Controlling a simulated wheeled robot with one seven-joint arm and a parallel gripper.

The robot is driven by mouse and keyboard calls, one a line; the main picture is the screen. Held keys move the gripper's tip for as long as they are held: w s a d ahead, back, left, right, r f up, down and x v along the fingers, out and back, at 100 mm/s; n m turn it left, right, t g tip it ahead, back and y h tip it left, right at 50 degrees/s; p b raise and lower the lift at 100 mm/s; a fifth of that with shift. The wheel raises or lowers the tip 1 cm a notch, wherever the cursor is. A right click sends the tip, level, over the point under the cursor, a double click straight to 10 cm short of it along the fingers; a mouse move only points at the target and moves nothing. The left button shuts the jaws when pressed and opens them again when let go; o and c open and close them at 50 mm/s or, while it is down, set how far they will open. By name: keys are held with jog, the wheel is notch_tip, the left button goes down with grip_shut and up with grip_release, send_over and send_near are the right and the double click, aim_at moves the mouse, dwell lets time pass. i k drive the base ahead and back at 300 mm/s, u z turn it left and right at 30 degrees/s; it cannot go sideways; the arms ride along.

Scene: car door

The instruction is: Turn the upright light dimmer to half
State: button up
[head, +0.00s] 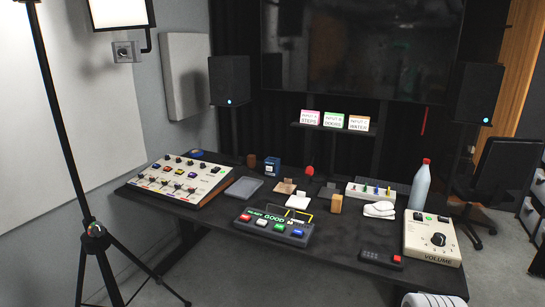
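A small grey box with a round dark knob, which looks like the upright light dimmer (124,52), is at the upper left. It sits just below a lit lamp panel (120,13), beside the lamp's bent bracket. Its knob faces outward, but its setting is too small to read.
A black light stand (62,120) with tripod legs stands at the left front. A dark desk (330,262) holds a slider mixer (178,180), a button box (273,228), a bottle (421,186) and a volume box (432,238). Speakers and a large screen stand behind.

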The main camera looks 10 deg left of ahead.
aim_at(121, 52)
jog(key=u, duration=0.4)
jog(key=i, duration=1.9)
jog(key=u, duration=1.35)
jog(key=i, duration=1.1)
jog(key=u, duration=1.05)
